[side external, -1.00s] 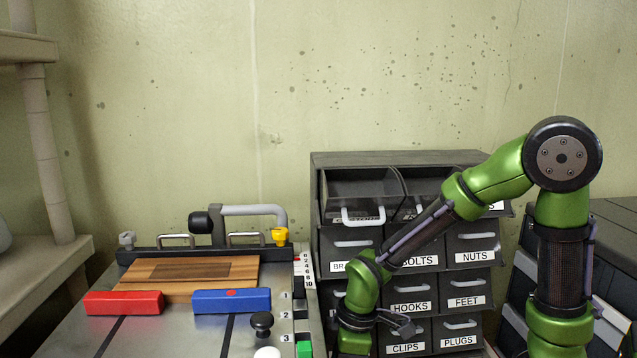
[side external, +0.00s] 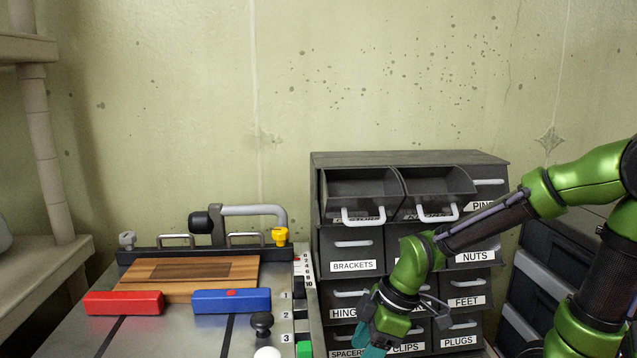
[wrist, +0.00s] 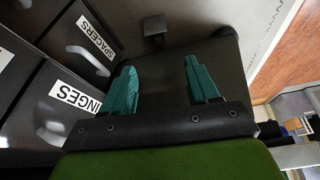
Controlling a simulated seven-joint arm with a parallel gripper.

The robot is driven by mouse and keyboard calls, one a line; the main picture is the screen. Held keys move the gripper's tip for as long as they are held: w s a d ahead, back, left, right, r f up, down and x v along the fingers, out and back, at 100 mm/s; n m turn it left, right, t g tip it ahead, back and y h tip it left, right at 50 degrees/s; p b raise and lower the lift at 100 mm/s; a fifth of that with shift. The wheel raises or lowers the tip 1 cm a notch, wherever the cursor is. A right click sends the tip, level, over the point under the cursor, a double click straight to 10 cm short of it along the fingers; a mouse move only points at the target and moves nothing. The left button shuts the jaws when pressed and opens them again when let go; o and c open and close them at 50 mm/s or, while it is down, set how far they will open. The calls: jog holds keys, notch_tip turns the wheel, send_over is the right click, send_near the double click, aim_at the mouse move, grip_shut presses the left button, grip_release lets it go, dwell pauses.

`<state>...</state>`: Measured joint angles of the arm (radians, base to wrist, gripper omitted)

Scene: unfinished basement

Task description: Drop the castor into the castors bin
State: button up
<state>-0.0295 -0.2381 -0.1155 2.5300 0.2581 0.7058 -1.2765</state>
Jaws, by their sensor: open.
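My gripper (wrist: 159,66) is open, its two teal fingers apart with nothing between them. In the side view the gripper (side external: 374,351) is low in front of the drawer cabinet, near the bottom row. A small dark block-like piece (wrist: 153,27) shows beyond the fingertips in the wrist view; I cannot tell whether it is the castor. Two top-row bins, the left bin (side external: 360,189) and the middle bin (side external: 437,183), are pulled out.
The cabinet (side external: 410,159) has several labelled drawers, including the brackets drawer (side external: 352,254). To its left a bench (side external: 180,336) carries a wooden board (side external: 190,272), a red block (side external: 124,303), a blue block (side external: 231,301) and a black knob (side external: 262,321). Open air lies above the cabinet.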

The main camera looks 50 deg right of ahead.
jog(key=x, duration=0.6)
jog(key=shift+f, duration=0.2)
jog(key=shift+d+x, duration=0.2)
jog(key=shift+x, duration=0.75)
jog(key=shift+d+x, duration=0.2)
jog(key=shift+x, duration=1.85)
jog(key=shift+s, duration=0.1)
jog(key=c, duration=0.9)
jog(key=shift+c, duration=0.2)
jog(key=shift+r, duration=0.2)
